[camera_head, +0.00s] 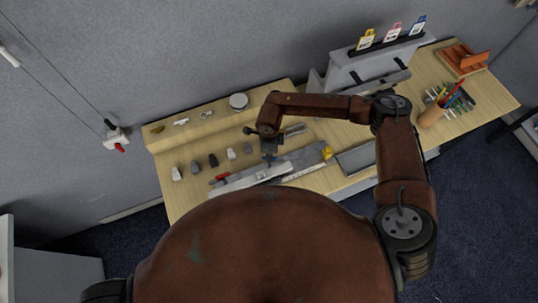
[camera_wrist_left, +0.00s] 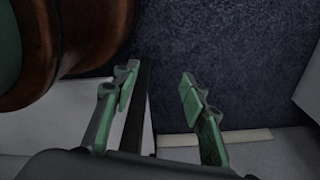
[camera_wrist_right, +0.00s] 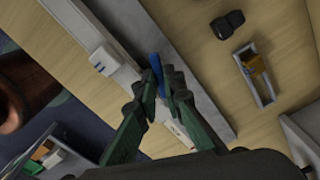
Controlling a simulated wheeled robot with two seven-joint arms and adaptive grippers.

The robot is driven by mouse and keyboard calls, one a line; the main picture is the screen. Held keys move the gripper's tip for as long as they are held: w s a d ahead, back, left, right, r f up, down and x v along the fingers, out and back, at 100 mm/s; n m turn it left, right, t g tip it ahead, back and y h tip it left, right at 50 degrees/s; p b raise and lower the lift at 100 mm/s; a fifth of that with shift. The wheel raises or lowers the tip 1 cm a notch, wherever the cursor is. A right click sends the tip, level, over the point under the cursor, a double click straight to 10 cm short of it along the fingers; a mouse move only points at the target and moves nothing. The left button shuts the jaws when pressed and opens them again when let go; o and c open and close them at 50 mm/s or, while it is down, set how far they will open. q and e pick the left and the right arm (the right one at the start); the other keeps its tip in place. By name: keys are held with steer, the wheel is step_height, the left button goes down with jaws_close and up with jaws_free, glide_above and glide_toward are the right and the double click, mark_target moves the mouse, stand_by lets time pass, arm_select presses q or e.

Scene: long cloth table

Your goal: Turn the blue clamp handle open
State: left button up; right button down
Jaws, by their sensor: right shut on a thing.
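The blue clamp handle (camera_wrist_right: 156,66) shows in the right wrist view as a narrow blue bar at the fingertips of my right gripper (camera_wrist_right: 164,90). The gripper is closed on it, and the fingers hide its lower part. The handle sits over a long grey metal rail (camera_wrist_right: 205,100) on the bench. In the head view my right gripper (camera_head: 269,160) points down at the rail (camera_head: 290,163), and the blue handle is hidden there. My left gripper (camera_wrist_left: 160,110) is open and empty in the left wrist view, above the dark carpet and away from the bench.
The wooden bench (camera_head: 170,190) carries a row of small grey and dark blocks (camera_head: 213,160) left of the gripper. A red handle (camera_head: 222,176) and a yellow part (camera_head: 327,152) lie by the rail's ends. A grey stand (camera_head: 375,65) and a pencil cup (camera_head: 430,117) are at right.

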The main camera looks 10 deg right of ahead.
arm_select(q)
steer(key=shift+w, duration=0.2)
arm_select(e)
steer(key=shift+f+b, duration=0.15)
steer(key=shift+b, duration=0.35)
steer(key=n+b, duration=0.4)
steer(key=b, duration=0.1)
steer(key=shift+f+b, duration=0.1)
steer(key=shift+b, duration=0.2)
steer(key=shift+n, duration=0.4)
arm_select(q)
step_height(320, 180, down, 7)
steer(key=shift+w, duration=0.2)
arm_select(e)
steer(key=shift+r, duration=0.2)
